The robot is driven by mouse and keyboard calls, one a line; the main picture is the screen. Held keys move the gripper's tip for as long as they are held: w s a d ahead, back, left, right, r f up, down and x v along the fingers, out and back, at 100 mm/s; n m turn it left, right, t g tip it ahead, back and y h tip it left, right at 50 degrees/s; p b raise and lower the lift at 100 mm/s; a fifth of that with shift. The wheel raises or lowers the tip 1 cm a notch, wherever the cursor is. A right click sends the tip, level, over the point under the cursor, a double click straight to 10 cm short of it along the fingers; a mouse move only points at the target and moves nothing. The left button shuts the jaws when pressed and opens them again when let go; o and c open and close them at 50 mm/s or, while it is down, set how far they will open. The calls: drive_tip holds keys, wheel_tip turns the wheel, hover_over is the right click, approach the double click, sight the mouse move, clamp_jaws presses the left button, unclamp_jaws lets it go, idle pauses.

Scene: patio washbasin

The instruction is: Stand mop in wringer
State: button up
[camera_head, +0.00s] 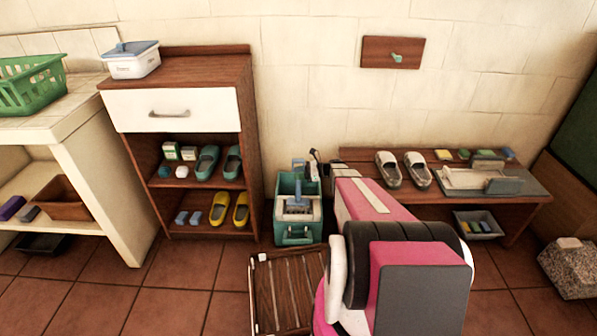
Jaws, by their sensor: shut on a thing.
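The teal wringer bucket (293,235) stands on the floor right of the wooden cabinet, with a pale wringer part in its top. A small mop with a blue-grey handle (297,188) is upright over the bucket's opening. Its lower end overlaps the wringer part, and I cannot tell whether it rests in it or hangs just above. My gripper (310,167) is at the upper part of the mop and is shut on it. My pink arm hides part of the gripper and the area right of the bucket.
A wooden slatted crate (283,290) lies on the floor in front of the bucket. The cabinet (247,130) stands close on the left. A low bench (520,212) with shoes and a tray is behind my arm on the right. A stone block (570,268) sits far right.

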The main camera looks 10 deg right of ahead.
drive_tip(key=shift+f, duration=1.4)
drive_tip(key=o, duration=1.1)
drive_tip(key=shift+d, duration=0.1)
